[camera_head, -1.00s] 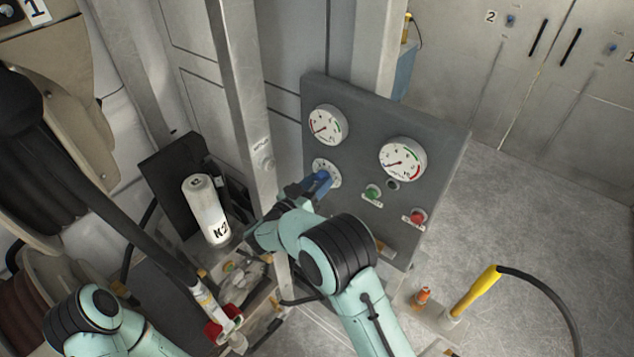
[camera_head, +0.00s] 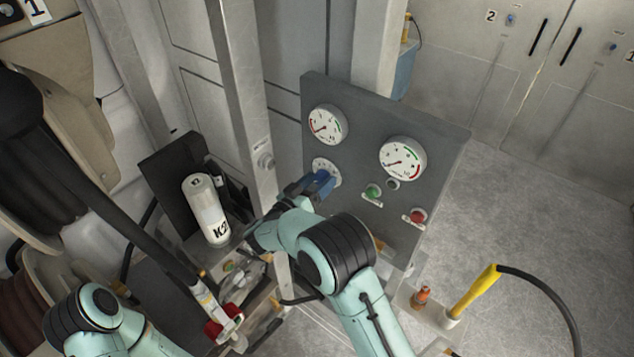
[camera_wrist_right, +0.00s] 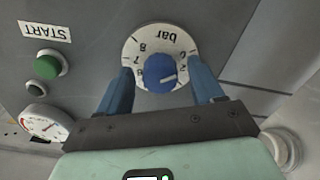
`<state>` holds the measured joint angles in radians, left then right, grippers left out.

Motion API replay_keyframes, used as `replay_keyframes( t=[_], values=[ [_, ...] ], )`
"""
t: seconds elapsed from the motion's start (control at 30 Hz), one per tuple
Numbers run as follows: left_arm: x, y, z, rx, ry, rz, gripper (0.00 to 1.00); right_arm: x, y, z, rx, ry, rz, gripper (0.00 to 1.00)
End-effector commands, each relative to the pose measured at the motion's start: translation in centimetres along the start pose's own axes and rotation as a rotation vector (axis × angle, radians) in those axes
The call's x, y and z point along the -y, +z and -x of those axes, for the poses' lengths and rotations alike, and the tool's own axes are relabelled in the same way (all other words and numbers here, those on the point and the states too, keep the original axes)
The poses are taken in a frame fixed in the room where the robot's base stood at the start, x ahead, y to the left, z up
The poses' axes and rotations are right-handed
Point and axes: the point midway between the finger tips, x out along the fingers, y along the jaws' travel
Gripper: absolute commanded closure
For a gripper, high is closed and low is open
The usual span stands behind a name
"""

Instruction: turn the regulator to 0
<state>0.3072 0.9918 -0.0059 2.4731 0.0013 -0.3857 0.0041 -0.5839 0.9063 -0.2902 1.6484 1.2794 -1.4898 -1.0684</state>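The regulator is a round blue knob (camera_wrist_right: 160,72) on a white dial marked "bar", which appears upside down in the right wrist view. A white mark on the knob points to the right of that view; the number it meets is hard to read. My right gripper (camera_wrist_right: 160,88) has its two blue fingers on either side of the knob, with a narrow gap visible at the left finger. In the head view the right gripper (camera_head: 319,182) covers part of the dial (camera_head: 326,167) on the grey panel.
The grey panel (camera_head: 348,105) also carries two gauges (camera_head: 327,124) (camera_head: 403,158), a green START button (camera_head: 373,191) and a red button (camera_head: 417,216). A metal post (camera_head: 245,100) stands left of the right gripper. A white K2 cylinder (camera_head: 206,210) stands further left.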

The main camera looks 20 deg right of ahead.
Motion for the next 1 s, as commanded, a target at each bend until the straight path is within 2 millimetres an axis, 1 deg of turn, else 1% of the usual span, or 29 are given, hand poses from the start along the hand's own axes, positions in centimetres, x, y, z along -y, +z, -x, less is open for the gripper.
replay_keyframes(
  t=[0.17, 0.27, 0.37, 0.6, 0.7, 0.83, 1.0],
  values=[
    [0.0, 0.1, -0.1, 0.001, 0.0, 0.0, 1.0, 0.0, 0.0, 0.1, 0.0, 0.0, -0.001, 0.33],
    [0.3, 0.4, -0.3, 0.005, -0.002, 0.002, 1.0, 0.1, 0.1, 0.9, 0.001, -0.002, -0.001, 0.33],
    [0.7, 1.1, -0.9, 0.012, -0.004, 0.004, 1.0, 0.1, 0.3, 2.6, 0.001, -0.004, 0.0, 0.33],
    [1.8, 2.6, -2.5, 0.031, -0.011, 0.011, 1.0, 0.1, 0.4, 8.1, 0.001, -0.004, 0.001, 0.33],
    [2.1, 3.0, -2.9, 0.036, -0.013, 0.013, 1.0, 0.1, 0.3, 10.2, 0.0, -0.004, 0.0, 0.33],
    [2.3, 3.2, -3.3, 0.039, -0.014, 0.014, 1.0, 0.1, 0.2, 12.1, 0.0, -0.002, 0.0, 0.33],
    [2.4, 3.4, -3.5, 0.041, -0.014, 0.015, 1.0, 0.0, 0.1, 13.3, 0.001, 0.0, 0.0, 0.33]
  ],
)
